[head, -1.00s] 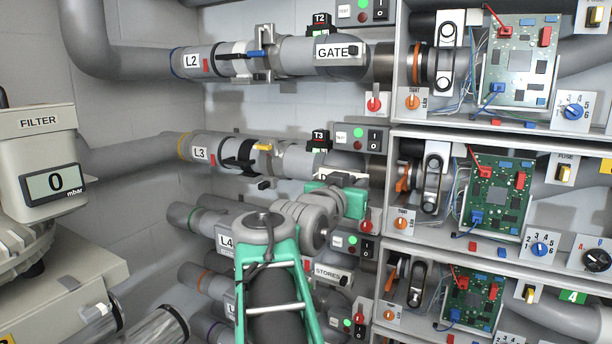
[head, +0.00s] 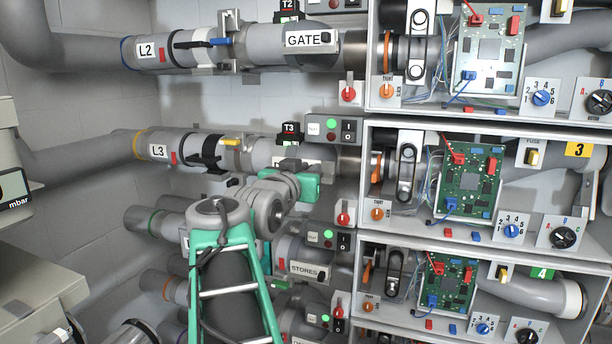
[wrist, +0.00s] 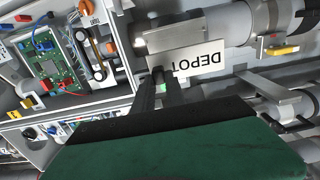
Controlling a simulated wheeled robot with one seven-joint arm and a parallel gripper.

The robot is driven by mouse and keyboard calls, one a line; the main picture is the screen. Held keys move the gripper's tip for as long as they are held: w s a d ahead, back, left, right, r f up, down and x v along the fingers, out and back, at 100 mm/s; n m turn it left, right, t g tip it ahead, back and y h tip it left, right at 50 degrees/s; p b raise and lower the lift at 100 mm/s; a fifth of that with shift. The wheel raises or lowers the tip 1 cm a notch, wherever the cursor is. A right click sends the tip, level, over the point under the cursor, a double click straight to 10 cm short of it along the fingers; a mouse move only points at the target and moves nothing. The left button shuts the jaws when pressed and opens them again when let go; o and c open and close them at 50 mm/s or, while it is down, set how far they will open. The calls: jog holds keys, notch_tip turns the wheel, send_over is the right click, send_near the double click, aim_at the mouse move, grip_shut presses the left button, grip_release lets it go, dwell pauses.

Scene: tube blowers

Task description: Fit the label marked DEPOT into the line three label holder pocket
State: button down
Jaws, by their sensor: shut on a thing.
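The white label marked DEPOT (wrist: 200,62) shows upside down in the wrist view, against the line three pipe (wrist: 245,22). My gripper (wrist: 163,78) is shut on its lower edge. In the head view my gripper (head: 289,165) is at the line three pipe (head: 262,152), just below the T3 tag (head: 291,130). The label is mostly hidden there behind my gripper. The line three label holder pocket cannot be made out clearly, and I cannot tell whether the label is inside it or in front of it.
The yellow valve handle (head: 230,142) on line three is left of my gripper. The open circuit-board cabinet (head: 400,233) stands to the right. The STORES line (head: 302,268) runs below and the GATE line (head: 306,40) above. Room around my gripper is tight.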

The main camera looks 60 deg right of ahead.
jog(key=w+d+f+b, duration=0.1)
jog(key=d+f, duration=0.2)
jog(key=d, duration=0.6)
jog(key=shift+w+d+b, duration=0.15)
jog(key=shift+b, duration=0.15)
jog(key=shift+f+b, duration=0.3)
jog(key=shift+b, duration=0.15)
dwell(0.7)
jog(key=c, duration=1.3)
grip_release()
jog(key=s+a+b, duration=0.1)
jog(key=a+b, duration=0.1)
jog(key=a, duration=0.5)
jog(key=shift+a+r, duration=0.2)
jog(key=shift+a, duration=0.15)
